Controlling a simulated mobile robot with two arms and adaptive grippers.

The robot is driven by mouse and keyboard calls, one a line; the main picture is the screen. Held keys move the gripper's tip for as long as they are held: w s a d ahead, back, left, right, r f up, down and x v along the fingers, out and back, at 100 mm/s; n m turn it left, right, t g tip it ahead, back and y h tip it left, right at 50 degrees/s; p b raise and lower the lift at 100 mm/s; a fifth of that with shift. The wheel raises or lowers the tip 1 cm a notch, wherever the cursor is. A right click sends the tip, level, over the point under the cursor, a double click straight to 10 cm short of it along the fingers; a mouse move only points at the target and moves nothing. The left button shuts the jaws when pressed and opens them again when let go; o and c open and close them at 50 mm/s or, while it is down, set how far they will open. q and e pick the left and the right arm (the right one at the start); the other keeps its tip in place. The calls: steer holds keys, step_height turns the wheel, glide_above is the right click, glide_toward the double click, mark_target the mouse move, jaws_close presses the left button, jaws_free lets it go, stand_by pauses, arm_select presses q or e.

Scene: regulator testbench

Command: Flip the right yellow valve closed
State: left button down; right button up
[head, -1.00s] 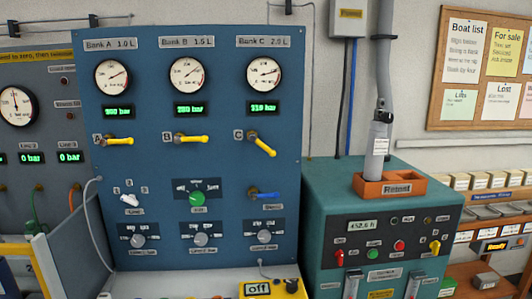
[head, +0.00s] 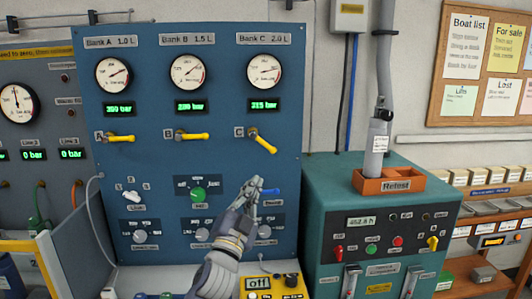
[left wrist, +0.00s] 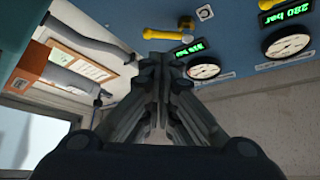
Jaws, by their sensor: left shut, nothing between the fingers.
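The right yellow valve handle (head: 264,143), labelled C, sits under the Bank C gauge and slants down to the right. In the left wrist view a yellow handle (left wrist: 164,33) shows beyond the fingertips, near the top. The yellow handles of A (head: 121,138) and B (head: 193,136) lie level. My left gripper (head: 256,183) is shut and empty, below the C handle and apart from it, in front of the lower panel. It also shows shut in the left wrist view (left wrist: 163,66). My right gripper is in neither view.
Knobs, including a green one (head: 198,195), line the lower panel. The panel around the C handle is clear.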

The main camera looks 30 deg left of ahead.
mark_target(271, 149)
arm_select(q)
steer(key=p+x, duration=0.3)
steer(key=x, duration=1)
steer(key=shift+f+p, duration=0.15)
steer(key=shift+p, duration=0.15)
steer(key=shift+w, duration=0.1)
steer(key=n+y+b, duration=0.1)
steer(key=n+b, duration=0.1)
steer(key=b, duration=0.1)
steer(key=n+y+b, duration=0.2)
steer(key=b, duration=0.2)
steer(key=d+r+n+y+b, duration=0.1)
steer(key=n+b, duration=0.2)
steer(key=shift+w+d+y, duration=0.1)
steer(key=shift+w+y, duration=0.25)
steer(key=shift+y, duration=0.05)
steer(key=shift+w+d+r, duration=0.15)
steer(key=shift+r, duration=1.05)
